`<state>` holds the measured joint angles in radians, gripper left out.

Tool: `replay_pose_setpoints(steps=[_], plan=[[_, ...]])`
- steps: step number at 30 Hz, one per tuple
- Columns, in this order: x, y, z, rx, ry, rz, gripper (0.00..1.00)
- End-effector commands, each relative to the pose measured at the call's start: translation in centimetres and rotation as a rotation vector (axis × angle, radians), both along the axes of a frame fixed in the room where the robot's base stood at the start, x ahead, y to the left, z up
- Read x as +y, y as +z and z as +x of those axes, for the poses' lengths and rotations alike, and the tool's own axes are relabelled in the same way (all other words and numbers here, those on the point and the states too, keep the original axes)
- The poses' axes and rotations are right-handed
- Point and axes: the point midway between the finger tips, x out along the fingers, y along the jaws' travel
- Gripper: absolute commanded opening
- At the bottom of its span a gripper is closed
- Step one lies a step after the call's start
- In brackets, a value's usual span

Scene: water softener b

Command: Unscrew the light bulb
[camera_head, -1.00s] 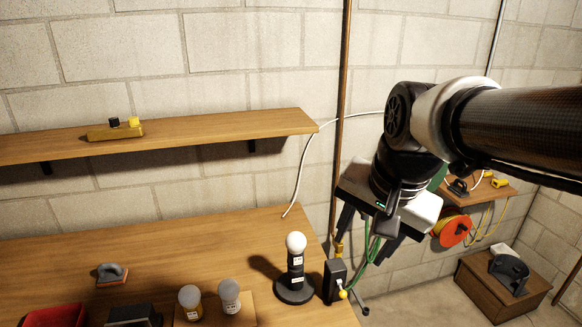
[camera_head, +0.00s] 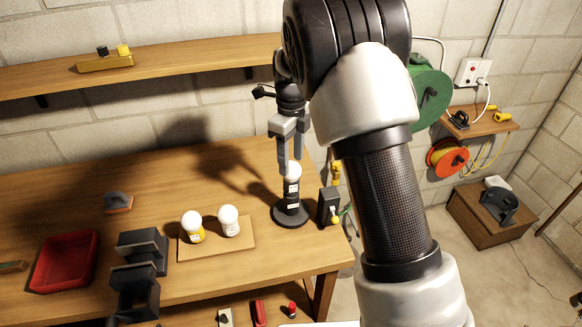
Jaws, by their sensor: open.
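A white light bulb (camera_head: 293,172) sits upright in a black lamp stand (camera_head: 291,210) with a round base, near the right end of the wooden workbench. My gripper (camera_head: 291,168) points down at the bulb, with its fingers apart and empty. The fingertips overlap the bulb's upper part in the picture; I cannot tell whether they touch it. Two more bulbs, one with a yellow base (camera_head: 193,226) and one all white (camera_head: 229,221), stand on a small wooden board (camera_head: 216,250) to the left.
A black box (camera_head: 329,206) with a yellow knob stands right of the lamp. A red tray (camera_head: 65,262), a black vise (camera_head: 139,262) and a sanding block (camera_head: 118,203) lie to the left. A shelf (camera_head: 180,63) runs along the wall above. The bench's back left is clear.

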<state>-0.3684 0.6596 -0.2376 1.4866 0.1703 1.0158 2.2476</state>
Motion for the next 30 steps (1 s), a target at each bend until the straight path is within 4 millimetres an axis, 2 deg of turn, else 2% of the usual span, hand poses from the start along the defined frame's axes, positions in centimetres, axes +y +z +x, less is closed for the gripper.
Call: replay_pose_setpoints(steps=[6, 15, 16, 21, 26, 30], plan=[[0.0, -3.8, -0.1, 0.001, 0.002, 0.001, 0.49], [-0.1, -8.3, -0.1, 0.001, 0.002, 0.001, 0.49], [0.0, -8.1, 0.0, -0.001, 0.002, 0.001, 0.47], [0.0, -7.6, 0.0, -0.001, 0.002, 0.0, 0.21], [0.0, -7.4, 0.0, -0.003, 0.022, 0.001, 0.21], [0.0, -7.3, 0.1, -0.005, 0.316, 0.002, 0.21]])
